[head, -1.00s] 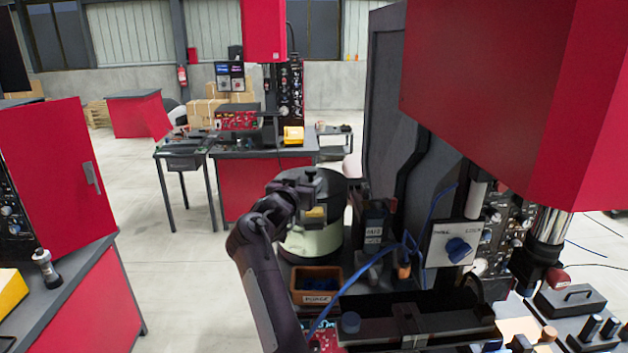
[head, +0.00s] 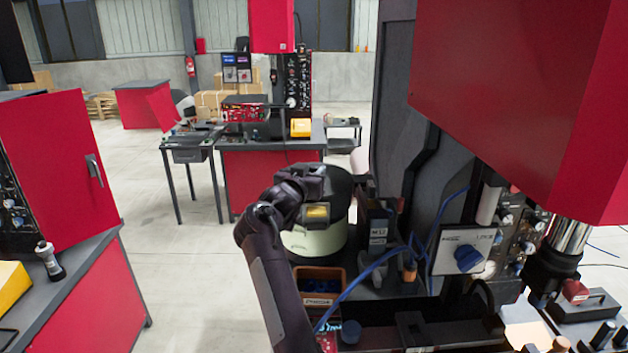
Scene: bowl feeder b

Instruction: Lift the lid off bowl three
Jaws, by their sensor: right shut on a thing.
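A round feeder bowl with a pale green-white body (head: 318,243) stands at the centre in the head view. A black lid (head: 341,187) covers its top. The bowl's number is not readable. My right gripper (head: 318,183) is over the near left part of the lid, shut on the lid's knob, which it hides. I cannot tell any gap between lid and bowl. My left gripper is out of view.
An orange-brown parts bin (head: 319,285) stands just in front of the bowl. A dark upright machine part with a label (head: 378,235), a blue cable (head: 372,283) and a control panel with a blue knob (head: 467,258) crowd the right side. Open floor lies left.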

